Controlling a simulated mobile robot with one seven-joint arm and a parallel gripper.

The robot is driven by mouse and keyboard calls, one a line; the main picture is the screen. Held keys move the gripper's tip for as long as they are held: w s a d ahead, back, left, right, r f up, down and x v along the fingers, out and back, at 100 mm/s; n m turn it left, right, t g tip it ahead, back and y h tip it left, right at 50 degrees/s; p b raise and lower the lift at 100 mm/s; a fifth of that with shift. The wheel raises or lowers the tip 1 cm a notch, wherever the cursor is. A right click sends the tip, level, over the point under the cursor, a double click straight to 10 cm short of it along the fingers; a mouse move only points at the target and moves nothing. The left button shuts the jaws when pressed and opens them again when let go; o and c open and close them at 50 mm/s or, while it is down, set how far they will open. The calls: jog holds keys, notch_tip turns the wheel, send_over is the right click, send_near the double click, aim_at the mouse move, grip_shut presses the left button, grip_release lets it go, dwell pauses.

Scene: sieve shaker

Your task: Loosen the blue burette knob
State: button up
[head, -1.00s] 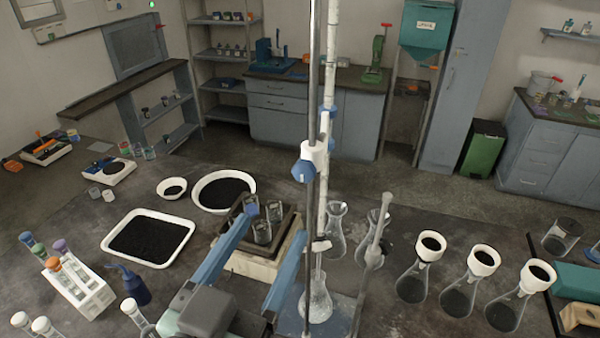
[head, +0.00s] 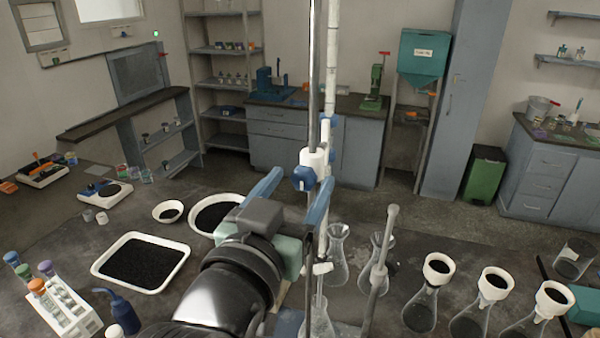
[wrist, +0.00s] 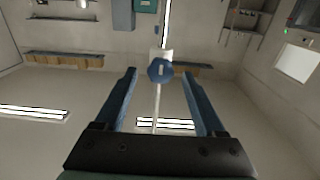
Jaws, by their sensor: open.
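The blue burette knob (head: 303,178) is on a white clamp on the tall upright at the middle of the head view. The clear burette tube (head: 325,200) runs beside it. In the wrist view the knob (wrist: 160,70) appears as a blue faceted round between the two fingertips. My gripper (head: 303,176) is open, one blue finger to each side of the knob. The wrist view shows a gap on both sides of the knob, with no contact visible. How deep the knob lies between the fingers is hard to tell.
A metal rod (head: 312,60) rises close by the knob. Flasks with white funnels (head: 437,270) stand to the right. A white tray of dark grains (head: 140,262), a tube rack (head: 68,308) and a blue wash bottle (head: 122,311) are to the left.

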jog(key=shift+w+d, duration=0.15)
jog(key=shift+w, duration=0.45)
grip_shut()
